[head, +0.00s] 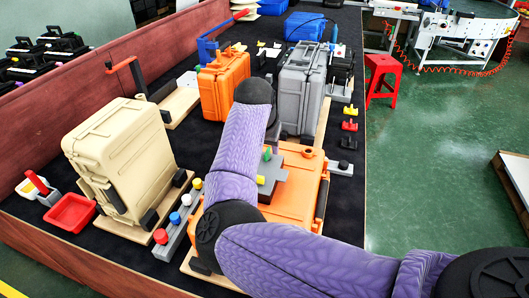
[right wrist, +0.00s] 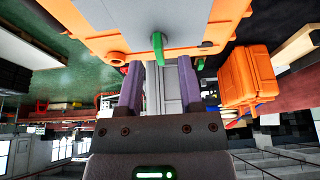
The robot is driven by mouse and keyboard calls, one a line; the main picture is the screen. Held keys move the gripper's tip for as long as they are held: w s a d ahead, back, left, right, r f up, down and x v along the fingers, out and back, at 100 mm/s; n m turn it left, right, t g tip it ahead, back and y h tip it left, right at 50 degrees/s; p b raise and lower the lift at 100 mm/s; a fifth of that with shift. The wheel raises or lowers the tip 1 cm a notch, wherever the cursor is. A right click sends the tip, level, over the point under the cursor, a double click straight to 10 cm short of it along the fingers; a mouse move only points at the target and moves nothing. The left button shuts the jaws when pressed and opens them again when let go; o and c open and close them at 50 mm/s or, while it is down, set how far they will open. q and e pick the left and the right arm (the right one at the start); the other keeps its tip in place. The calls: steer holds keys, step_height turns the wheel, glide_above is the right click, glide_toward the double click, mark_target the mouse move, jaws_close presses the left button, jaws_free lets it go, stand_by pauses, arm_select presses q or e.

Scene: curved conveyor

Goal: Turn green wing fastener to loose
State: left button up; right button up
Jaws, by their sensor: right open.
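The green wing fastener (head: 267,153) stands up from a grey plate (head: 270,172) on top of the orange case lying flat (head: 290,203). In the right wrist view the green wing (right wrist: 159,49) shows between and just past the two fingertips. My right gripper (right wrist: 160,68) is open and empty, its purple fingers on either side of the wing's line, with no clear contact. In the head view my right gripper (head: 272,143) is close by the wing, partly hidden by my arm. My left gripper is not in view.
A beige case (head: 122,160) stands at left. A strip with coloured knobs (head: 180,225) lies beside the orange case. An upright orange case (head: 223,85) and a grey case (head: 302,90) stand behind. A red tray (head: 70,213) sits far left.

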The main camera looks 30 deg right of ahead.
steer(key=shift+x, duration=1.1)
jaws_close()
steer(key=shift+r, duration=0.1)
